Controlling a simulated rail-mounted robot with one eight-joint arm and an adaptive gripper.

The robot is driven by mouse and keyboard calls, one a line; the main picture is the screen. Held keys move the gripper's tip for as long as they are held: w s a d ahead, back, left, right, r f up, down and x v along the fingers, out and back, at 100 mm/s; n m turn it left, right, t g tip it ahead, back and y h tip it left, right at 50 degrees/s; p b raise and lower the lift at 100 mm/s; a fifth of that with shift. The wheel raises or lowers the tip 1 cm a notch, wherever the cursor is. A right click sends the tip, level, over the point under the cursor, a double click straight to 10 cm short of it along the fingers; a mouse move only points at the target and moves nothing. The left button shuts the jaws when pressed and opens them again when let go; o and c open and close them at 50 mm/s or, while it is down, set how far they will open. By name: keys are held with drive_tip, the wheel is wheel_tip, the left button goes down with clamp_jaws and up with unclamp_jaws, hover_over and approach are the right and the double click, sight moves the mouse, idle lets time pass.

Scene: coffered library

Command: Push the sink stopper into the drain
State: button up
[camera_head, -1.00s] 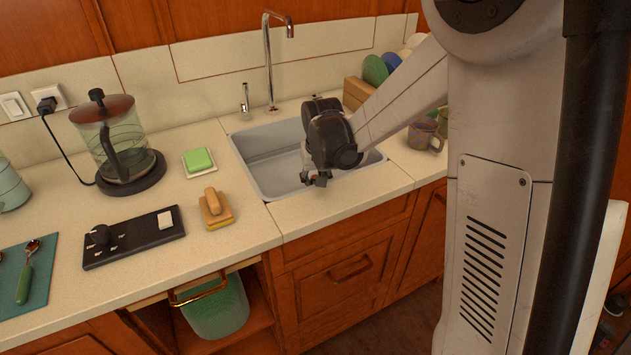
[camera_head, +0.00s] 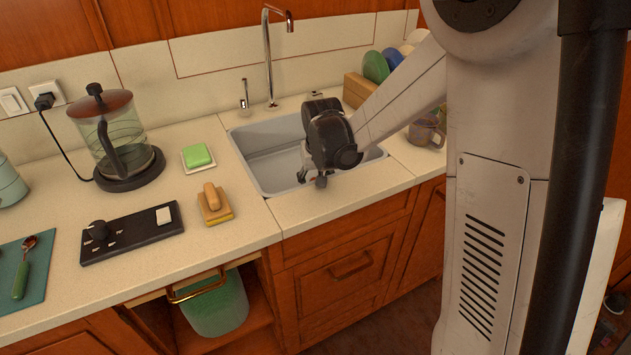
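The sink (camera_head: 262,167) is a grey rectangular basin set into the pale counter. My gripper (camera_head: 311,181) points down into the right part of the basin, near its front wall. My dark wrist covers most of it, and I cannot tell whether its fingers are open or shut. The sink stopper and the drain do not show; my wrist and the front wall hide part of the basin floor.
The faucet (camera_head: 268,60) stands behind the sink. A dish rack (camera_head: 357,92) with plates and a mug (camera_head: 424,133) are to the right. A green soap (camera_head: 197,155), a wooden brush (camera_head: 213,204), a black control panel (camera_head: 132,233) and a glass kettle (camera_head: 119,140) are left.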

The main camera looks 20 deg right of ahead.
drive_tip(key=v, duration=1.2)
